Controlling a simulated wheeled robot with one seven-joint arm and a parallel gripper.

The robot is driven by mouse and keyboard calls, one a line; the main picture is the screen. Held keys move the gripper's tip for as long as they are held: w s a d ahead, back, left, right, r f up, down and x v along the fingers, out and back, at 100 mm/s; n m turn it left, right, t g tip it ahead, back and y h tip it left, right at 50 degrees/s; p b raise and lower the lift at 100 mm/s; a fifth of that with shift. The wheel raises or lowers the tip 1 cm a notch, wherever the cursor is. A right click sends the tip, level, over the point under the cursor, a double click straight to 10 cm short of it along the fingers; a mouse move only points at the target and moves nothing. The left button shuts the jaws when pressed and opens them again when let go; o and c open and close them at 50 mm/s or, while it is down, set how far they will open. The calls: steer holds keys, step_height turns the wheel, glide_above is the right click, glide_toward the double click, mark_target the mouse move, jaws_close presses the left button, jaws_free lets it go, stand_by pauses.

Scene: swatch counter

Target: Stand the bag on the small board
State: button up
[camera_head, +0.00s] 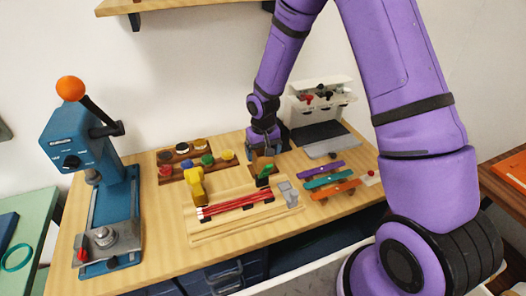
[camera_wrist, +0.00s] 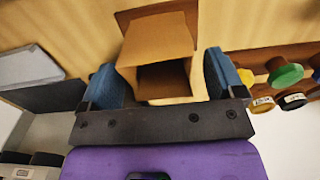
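The bag is an open-topped brown paper bag (camera_wrist: 158,47), seen from above in the wrist view with its mouth towards the camera. In the head view the bag (camera_head: 261,160) stands below my gripper, partly hidden. The small board (camera_wrist: 125,17) is a darker brown piece whose edge shows beyond the bag. The bag appears to be upright over the board, but its base is hidden, so contact cannot be told. My gripper (camera_wrist: 164,84) is around the bag, one blue finger on each side. Narrow gaps show beside the bag, so the fingers look open.
A wooden tray (camera_head: 245,231) with red rods and a yellow tool lies in front of the bag. A rack of coloured knobs (camera_head: 170,176) is left, coloured strips (camera_head: 327,182) are right. A grey-white machine (camera_head: 318,108) stands behind right, a blue press (camera_head: 100,190) far left.

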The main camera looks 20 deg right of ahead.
steer(key=shift+r, duration=0.1)
step_height(320, 180, up, 13)
steer(key=s+d+r+t, duration=0.1)
steer(key=s+d+r, duration=0.1)
steer(key=s+r, duration=0.55)
steer(key=s+d+r+t, duration=0.2)
steer(key=s+r, duration=0.2)
steer(key=r, duration=0.6)
steer(key=s+d+r+t, duration=0.1)
steer(key=s+r, duration=0.2)
steer(key=s, duration=0.6)
steer(key=s+d+r+t, duration=0.1)
steer(key=s+r, duration=0.2)
steer(key=s, duration=0.6)
steer(key=shift+d+r, duration=0.3)
steer(key=shift+r, duration=0.05)
steer(key=shift+w, duration=0.1)
